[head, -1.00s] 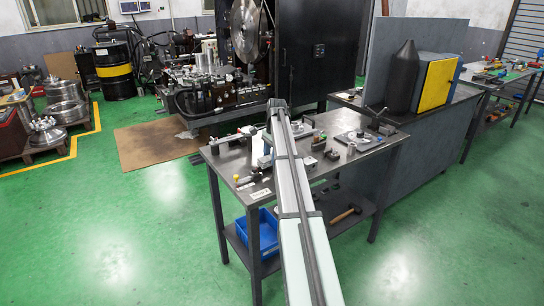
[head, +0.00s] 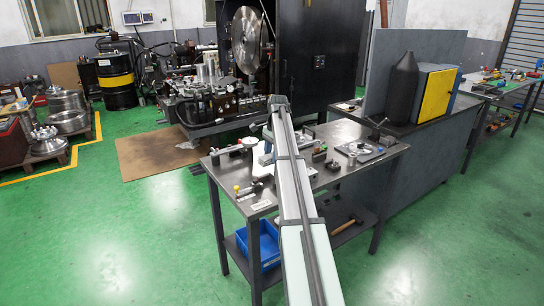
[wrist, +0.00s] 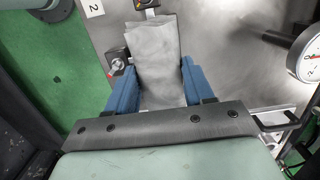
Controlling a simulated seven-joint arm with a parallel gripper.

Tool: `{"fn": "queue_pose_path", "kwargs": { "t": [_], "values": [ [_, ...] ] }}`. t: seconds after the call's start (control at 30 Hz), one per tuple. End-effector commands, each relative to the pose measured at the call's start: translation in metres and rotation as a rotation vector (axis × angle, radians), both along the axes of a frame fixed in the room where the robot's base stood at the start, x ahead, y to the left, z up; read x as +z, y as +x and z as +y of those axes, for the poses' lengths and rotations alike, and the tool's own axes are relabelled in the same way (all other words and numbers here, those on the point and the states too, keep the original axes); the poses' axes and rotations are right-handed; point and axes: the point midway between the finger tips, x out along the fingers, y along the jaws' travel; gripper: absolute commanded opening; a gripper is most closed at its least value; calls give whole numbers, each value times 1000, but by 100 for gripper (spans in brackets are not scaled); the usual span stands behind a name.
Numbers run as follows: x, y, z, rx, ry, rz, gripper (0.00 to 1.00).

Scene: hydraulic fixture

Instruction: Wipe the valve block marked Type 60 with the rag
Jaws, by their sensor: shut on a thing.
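My gripper (wrist: 158,68) has blue fingers on both sides of a pale grey rag (wrist: 155,42) in the wrist view. It is shut on the rag, which extends ahead of the fingers over the metal bench top. In the head view my arm hides most of the gripper; a pale patch of the rag (head: 262,165) shows left of the arm. A small dark block (wrist: 117,58) with a red tip sits just left of the rag, and part of another fitting shows beyond the rag's far end. No Type 60 marking is readable, so I cannot tell which is the valve block.
The workbench (head: 237,206) carries several small fittings. A round gauge (wrist: 310,58) stands right of the rag. A plate marked 2 (wrist: 92,8) lies at the upper left. A blue bin (head: 262,247) and a hammer (head: 347,226) lie on the lower shelf.

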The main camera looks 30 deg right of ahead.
Motion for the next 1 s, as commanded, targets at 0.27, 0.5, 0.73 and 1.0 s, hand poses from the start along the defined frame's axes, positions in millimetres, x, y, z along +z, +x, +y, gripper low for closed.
{"fn": "queue_pose_path", "kwargs": {
  "t": [0.27,0.5,0.73,1.0],
  "values": [
    [10,0,0,0,0,0,0],
    [28,1,0,0,-1,-1,0],
    [30,0,0,0,0,0,0],
    [30,0,0,0,0,0,0]
  ]
}}
